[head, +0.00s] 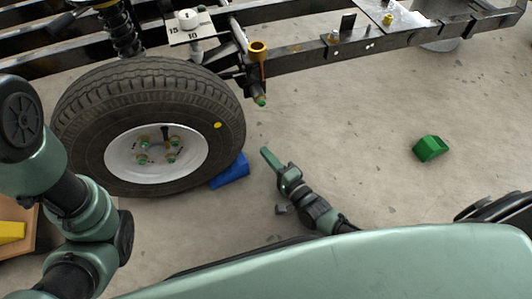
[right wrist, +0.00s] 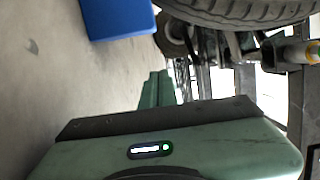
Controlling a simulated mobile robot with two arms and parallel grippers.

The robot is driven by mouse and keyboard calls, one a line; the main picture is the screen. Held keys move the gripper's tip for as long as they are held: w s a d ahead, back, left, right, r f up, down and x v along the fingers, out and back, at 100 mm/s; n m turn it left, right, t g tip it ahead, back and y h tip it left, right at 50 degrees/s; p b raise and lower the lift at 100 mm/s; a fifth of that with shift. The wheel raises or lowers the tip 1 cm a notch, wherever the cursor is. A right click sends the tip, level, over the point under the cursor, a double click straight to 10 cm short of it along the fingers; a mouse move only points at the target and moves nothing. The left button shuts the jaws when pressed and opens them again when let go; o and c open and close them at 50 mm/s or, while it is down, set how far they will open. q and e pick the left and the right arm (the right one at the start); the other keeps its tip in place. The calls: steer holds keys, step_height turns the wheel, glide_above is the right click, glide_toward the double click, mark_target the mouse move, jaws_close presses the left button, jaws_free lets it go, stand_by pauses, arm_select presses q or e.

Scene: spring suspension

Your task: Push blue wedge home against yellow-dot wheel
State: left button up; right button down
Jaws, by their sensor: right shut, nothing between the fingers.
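The wheel (head: 82,112) has a black tyre, a white rim and a yellow dot (head: 218,125) on its right sidewall. The blue wedge (head: 230,172) lies on the floor at the tyre's lower right; I cannot tell whether it touches the tread. My right gripper (head: 266,152) is shut and empty, to the right of the wedge with a gap of floor between. In the right wrist view the fingers (right wrist: 158,90) are together, the wedge (right wrist: 118,20) is at the top left, and the tyre (right wrist: 240,12) at the top. My left gripper is out of view.
A green wedge (head: 430,148) lies on open floor at the right. The black chassis rail (head: 300,55) crosses the top, with a yellow cup-like part (head: 258,48) hanging near the wheel. A yellow block (head: 11,232) sits on a brown surface at the left edge.

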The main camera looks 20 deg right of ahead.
steer(key=p+v, duration=0.3)
steer(key=v, duration=0.5)
steer(key=shift+s+a+r+p, duration=0.1)
steer(key=shift+s+r+p, duration=0.05)
steer(key=shift+s+p, duration=0.25)
steer(key=shift+s, duration=0.3)
steer(key=shift+s, duration=0.1)
